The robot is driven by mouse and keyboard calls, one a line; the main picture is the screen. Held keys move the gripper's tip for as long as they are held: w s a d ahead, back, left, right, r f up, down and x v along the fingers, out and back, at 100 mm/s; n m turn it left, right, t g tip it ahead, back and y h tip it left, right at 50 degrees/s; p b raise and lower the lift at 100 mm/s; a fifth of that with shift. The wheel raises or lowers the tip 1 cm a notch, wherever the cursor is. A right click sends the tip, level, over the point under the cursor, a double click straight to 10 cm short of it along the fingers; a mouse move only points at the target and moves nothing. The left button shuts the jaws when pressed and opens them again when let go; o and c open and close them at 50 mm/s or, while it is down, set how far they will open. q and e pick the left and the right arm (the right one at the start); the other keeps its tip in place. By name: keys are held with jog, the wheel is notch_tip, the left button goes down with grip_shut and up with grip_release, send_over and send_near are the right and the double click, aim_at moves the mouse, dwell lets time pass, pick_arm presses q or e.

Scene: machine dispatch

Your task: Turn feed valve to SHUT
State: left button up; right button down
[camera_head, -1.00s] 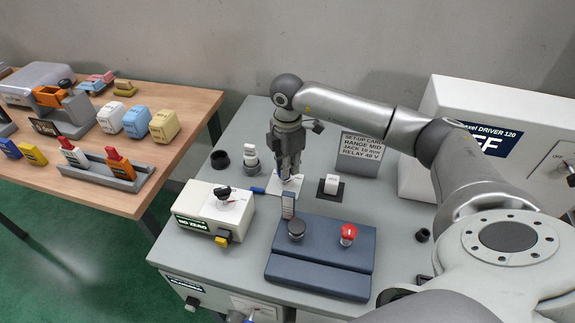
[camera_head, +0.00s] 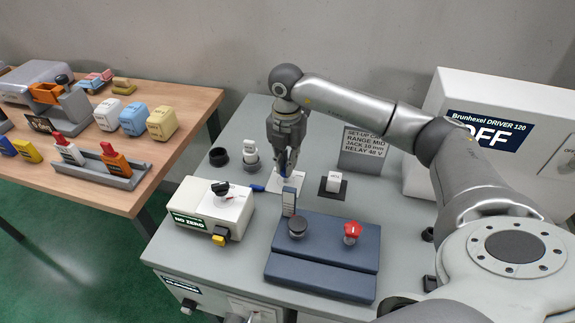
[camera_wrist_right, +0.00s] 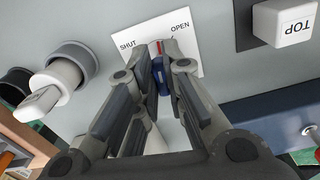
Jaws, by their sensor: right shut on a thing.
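The feed valve's white plate (camera_wrist_right: 160,42) shows in the right wrist view, with SHUT printed at left and OPEN at right. A blue valve handle (camera_wrist_right: 160,76) stands in front of it, and a small red mark shows just beyond, between the two words. My right gripper (camera_wrist_right: 160,68) has its fingers closed on either side of the handle, from above. In the head view my right gripper (camera_head: 286,168) points down over the plate (camera_head: 288,184) at the back of the bench. The fingers hide part of the handle, so its exact setting cannot be told. My left gripper is not in view.
A white capped part (camera_head: 250,155) and a dark ring (camera_head: 218,157) stand left of the valve. A white TOP block (camera_head: 333,183) sits at right, before the set-up card (camera_head: 362,150). A blue-grey console with a red knob (camera_head: 352,231) and the NO ZERO box (camera_head: 212,212) are in front.

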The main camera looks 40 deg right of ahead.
jog(key=n+b, duration=0.1)
jog(key=n, duration=0.1)
jog(key=n+b, duration=0.1)
jog(key=n, duration=0.2)
jog(key=shift+w+a+n, duration=0.2)
jog(key=shift+n, duration=0.1)
jog(key=n+b, duration=0.1)
jog(key=n, duration=0.3)
jog(key=shift+a+n+b, duration=0.15)
jog(key=shift+n+b, duration=0.15)
jog(key=shift+n, duration=0.3)
jog(key=c, duration=1.5)
grip_release()
jog(key=shift+r, duration=0.1)
notch_tip(320, 180, up, 12)
jog(key=shift+f, duration=0.1)
